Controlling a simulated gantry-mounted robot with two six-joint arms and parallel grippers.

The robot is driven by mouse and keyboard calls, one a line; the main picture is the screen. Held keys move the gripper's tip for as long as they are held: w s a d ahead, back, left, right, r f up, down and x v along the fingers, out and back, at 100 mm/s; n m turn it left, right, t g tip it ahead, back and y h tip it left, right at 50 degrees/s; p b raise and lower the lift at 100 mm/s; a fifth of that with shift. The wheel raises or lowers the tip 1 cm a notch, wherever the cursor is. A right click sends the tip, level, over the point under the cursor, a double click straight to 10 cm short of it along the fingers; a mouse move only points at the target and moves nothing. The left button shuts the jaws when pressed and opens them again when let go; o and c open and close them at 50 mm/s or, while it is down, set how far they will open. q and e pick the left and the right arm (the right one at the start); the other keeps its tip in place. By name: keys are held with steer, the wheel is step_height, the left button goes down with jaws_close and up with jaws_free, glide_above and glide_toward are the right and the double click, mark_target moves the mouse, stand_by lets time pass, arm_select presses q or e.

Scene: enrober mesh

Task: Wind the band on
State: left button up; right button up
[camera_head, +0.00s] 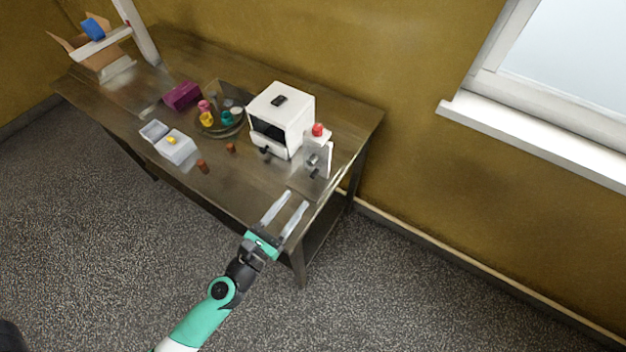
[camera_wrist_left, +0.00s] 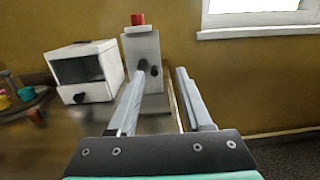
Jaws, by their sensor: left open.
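A white box-shaped machine (camera_head: 294,113) with a dark front opening stands near the right end of the table. It also shows in the left wrist view (camera_wrist_left: 105,92). Right of it stands a narrow pale unit (camera_head: 325,150) with a red cap (camera_head: 318,129) on top and dark knobs low on its front. In the left wrist view this unit (camera_wrist_left: 143,46) is ahead, partly hidden by a finger. My left gripper (camera_head: 294,199) is open and empty, in front of the unit and apart from it. I cannot make out a band. My right gripper is not in view.
A round tray (camera_head: 240,128) with coloured pieces, a magenta box (camera_head: 182,96), a pale open container (camera_head: 176,152) and small brown pieces (camera_head: 203,167) are left of the machine. A cardboard box (camera_head: 93,62) stands far left. The table's right front corner is bare.

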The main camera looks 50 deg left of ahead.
mark_target(312, 177)
arm_select(q)
steer(key=shift+g, duration=0.4)
steer(key=s+f, duration=0.2)
steer(key=f, duration=0.1)
steer(key=shift+s+a, duration=0.3)
steer(key=shift+a, duration=0.05)
steer(key=shift+w+a+r, duration=0.1)
steer(key=shift+w, duration=0.3)
steer(key=p+x, duration=0.1)
steer(key=x, duration=1)
steer(key=shift+w, duration=0.1)
steer(key=shift+c, duration=0.2)
jaws_close()
